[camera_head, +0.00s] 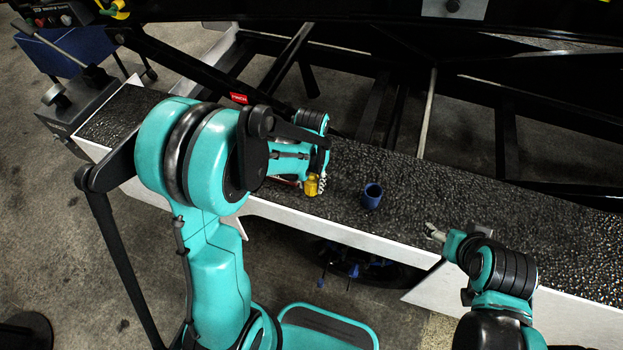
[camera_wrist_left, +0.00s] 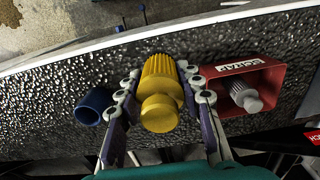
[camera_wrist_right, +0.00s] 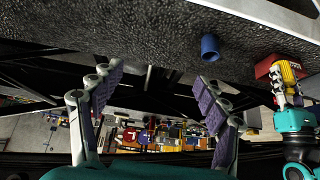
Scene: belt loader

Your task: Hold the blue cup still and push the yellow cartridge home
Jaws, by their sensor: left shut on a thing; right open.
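The blue cup (camera_head: 372,196) stands upright on the black ledge, apart from both grippers. It also shows in the left wrist view (camera_wrist_left: 94,106) and the right wrist view (camera_wrist_right: 210,47). My left gripper (camera_head: 318,184) is shut on the yellow cartridge (camera_head: 311,186), to the left of the cup in the head view. In the left wrist view the cartridge (camera_wrist_left: 160,92), with its ribbed end and round knob, sits between the fingers. My right gripper (camera_head: 432,232) is open and empty, to the right of the cup near the ledge's front edge.
A red box (camera_wrist_left: 277,88) with a grey-white ribbed piece (camera_wrist_left: 245,97) in it stands beside the left gripper. The dark ledge (camera_head: 460,210) has free room right of the cup. Black frame bars rise behind it.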

